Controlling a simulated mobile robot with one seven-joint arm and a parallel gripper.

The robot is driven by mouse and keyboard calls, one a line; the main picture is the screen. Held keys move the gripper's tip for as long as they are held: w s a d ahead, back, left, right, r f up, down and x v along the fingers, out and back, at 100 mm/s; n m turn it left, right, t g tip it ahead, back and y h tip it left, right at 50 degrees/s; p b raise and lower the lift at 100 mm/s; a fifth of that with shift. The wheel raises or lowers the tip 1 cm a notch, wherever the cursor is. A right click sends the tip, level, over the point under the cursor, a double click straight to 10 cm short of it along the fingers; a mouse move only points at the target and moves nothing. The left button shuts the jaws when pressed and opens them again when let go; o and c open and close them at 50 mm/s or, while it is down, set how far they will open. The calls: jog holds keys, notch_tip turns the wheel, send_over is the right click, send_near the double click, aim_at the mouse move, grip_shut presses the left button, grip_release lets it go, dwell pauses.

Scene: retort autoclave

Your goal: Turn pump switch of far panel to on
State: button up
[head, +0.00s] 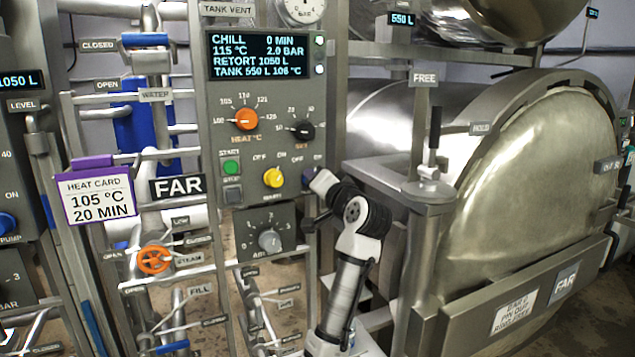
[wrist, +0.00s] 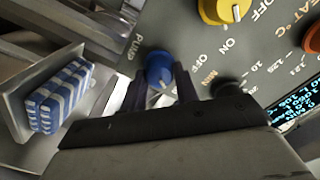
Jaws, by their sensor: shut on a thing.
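The far panel (head: 285,98) is a grey control panel with a screen, beside a FAR sign. Its pump switch is a blue round knob, seen close up in the wrist view (wrist: 157,66) next to the PUMP lettering. My gripper (wrist: 162,88) has its two dark fingers on either side of the knob and is shut on it. In the head view my gripper (head: 312,184) is at the panel's lower right edge and hides most of the knob. I cannot tell clearly which way the knob points.
A yellow knob (head: 273,177) sits left of my gripper, with an orange knob (head: 247,118) above it. A grey dial (head: 269,241) is below. The retort's large round door (head: 535,185) stands to the right. A blue-and-white striped stack (wrist: 60,98) shows in the wrist view.

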jog(key=o, duration=1)
jog(key=shift+s, duration=0.1)
jog(key=shift+b+v, duration=2.7)
jog(key=shift+v, duration=4.15)
